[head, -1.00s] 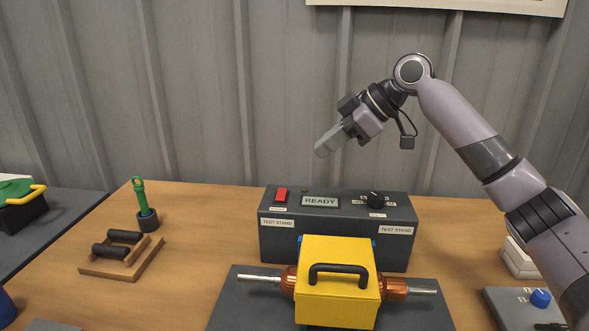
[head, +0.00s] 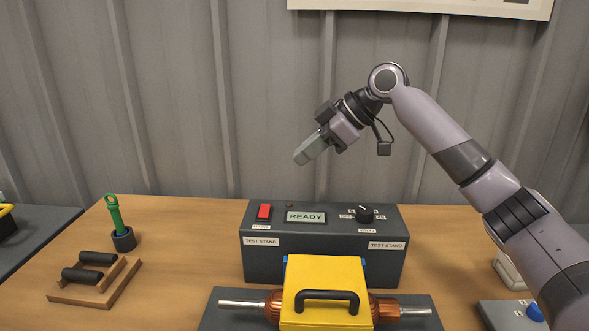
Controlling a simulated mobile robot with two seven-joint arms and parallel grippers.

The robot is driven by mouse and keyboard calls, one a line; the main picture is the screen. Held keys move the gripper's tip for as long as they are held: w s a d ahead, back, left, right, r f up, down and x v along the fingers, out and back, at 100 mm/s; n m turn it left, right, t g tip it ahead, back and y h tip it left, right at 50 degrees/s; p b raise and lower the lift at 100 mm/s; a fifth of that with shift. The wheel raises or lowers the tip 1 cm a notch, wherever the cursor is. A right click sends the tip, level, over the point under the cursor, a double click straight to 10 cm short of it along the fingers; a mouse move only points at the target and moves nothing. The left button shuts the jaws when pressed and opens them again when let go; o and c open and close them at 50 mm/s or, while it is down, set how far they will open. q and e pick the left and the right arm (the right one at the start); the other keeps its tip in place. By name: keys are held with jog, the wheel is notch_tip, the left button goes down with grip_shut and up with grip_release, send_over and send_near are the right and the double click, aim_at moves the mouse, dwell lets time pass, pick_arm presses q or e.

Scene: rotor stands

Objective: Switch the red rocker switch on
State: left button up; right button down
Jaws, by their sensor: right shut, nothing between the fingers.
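The red rocker switch (head: 264,212) sits on the top left of the dark grey test stand box (head: 322,262). A display beside it (head: 306,217) reads READY, and a black rotary knob (head: 365,213) is at the top right. My right gripper (head: 301,158) is shut and empty. It hangs in the air above the box, pointing down and left, above and a little right of the switch and clear of it. My left gripper is not in view.
A yellow cover (head: 322,276) with a black handle sits over a copper rotor in front of the box. A wooden rack (head: 88,293) and a green-handled tool (head: 115,215) stand at the left. A blue-knobbed box (head: 507,313) is at the lower right.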

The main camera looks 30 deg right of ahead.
send_over(266, 204)
jog(key=s+d, duration=0.1)
jog(key=s, duration=0.1)
jog(key=f, duration=0.6)
jog(key=shift+s+d+p, duration=0.1)
jog(key=shift+d+p, duration=0.1)
jog(key=shift+p, duration=0.1)
notch_tip(266, 204, down, 3)
jog(key=shift+d+r, duration=0.1)
jog(key=shift+d, duration=0.05)
jog(key=shift+w+d+f, duration=0.1)
jog(key=shift+w+f, duration=0.15)
jog(key=shift+f, duration=0.45)
jog(key=shift+f+p, duration=0.15)
jog(key=shift+p, duration=0.25)
jog(key=shift+w+d+f, duration=0.1)
jog(key=shift+f, duration=0.05)
